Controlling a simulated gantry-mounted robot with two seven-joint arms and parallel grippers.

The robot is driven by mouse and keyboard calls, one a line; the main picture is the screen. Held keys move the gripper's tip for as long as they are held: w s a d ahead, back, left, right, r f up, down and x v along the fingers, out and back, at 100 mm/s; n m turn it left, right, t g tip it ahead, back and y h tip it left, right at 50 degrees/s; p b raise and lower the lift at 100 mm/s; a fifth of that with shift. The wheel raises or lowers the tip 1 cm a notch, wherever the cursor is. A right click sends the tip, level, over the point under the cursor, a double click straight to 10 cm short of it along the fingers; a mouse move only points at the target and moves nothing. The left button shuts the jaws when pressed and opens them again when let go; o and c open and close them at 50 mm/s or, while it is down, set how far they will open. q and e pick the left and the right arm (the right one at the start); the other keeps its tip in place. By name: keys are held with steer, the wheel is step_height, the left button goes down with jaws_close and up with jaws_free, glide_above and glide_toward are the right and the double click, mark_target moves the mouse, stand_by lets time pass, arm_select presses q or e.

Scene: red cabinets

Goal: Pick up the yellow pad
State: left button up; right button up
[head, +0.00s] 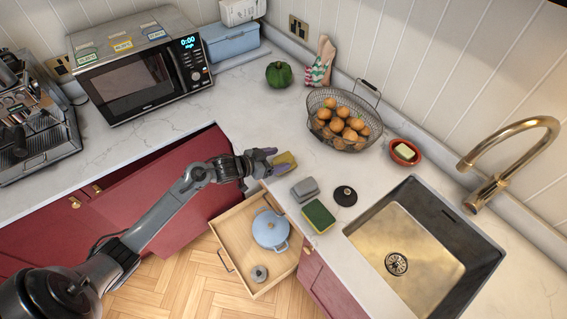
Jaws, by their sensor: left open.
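A small yellow pad (287,160) lies near the front edge of the white counter, at the inner corner. My left gripper (274,160) reaches in from the left, just above the counter edge. It is open, with its fingertips at the left end of the pad. I cannot tell whether the fingers touch the pad, and they partly cover its left end. My right gripper is not in view.
Close by on the counter are a grey block (305,189), a green sponge (318,216) with a yellow edge and a dark round lid (346,195). An open drawer (233,238) below holds a blue pot (270,229). A wire basket of oranges (343,122) and a sink (405,255) are to the right.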

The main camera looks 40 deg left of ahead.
mark_target(282, 158)
arm_select(q)
steer(key=shift+f+b+x, duration=0.15)
steer(key=shift+x, duration=1.2)
steer(key=shift+f+b+x, duration=0.1)
steer(key=shift+b+x, duration=0.05)
steer(key=shift+x, duration=1.15)
steer(key=shift+s+a, duration=0.1)
steer(key=shift+a, duration=0.05)
steer(key=shift+c, duration=0.3)
steer(key=c, duration=0.7)
steer(key=shift+o, duration=0.2)
steer(key=shift+r, duration=0.15)
